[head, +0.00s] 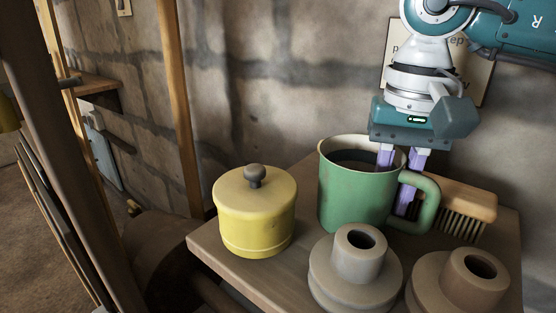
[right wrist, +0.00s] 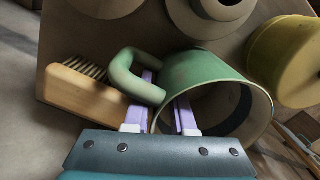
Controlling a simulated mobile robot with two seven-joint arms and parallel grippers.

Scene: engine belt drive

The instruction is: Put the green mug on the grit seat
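The green mug (head: 352,198) stands upright on the wooden bench top, its handle (head: 430,205) to the right; in the right wrist view the mug (right wrist: 200,72) shows its open mouth. My right gripper (head: 401,180) points down at the mug's handle side. One finger is inside the rim and the other is outside, between wall and handle. The fingers are apart with the mug wall between them, and a gap shows, so the gripper looks open. I cannot tell which thing, if any, is the grit seat. My left gripper is not in view.
A yellow lidded pot (head: 256,222) stands left of the mug. Two grey-brown flanged pieces (head: 357,265) (head: 470,285) stand in front, close to it. A wooden brush (head: 462,203) lies behind the handle. A stone wall (head: 270,80) rises behind the bench (head: 215,240).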

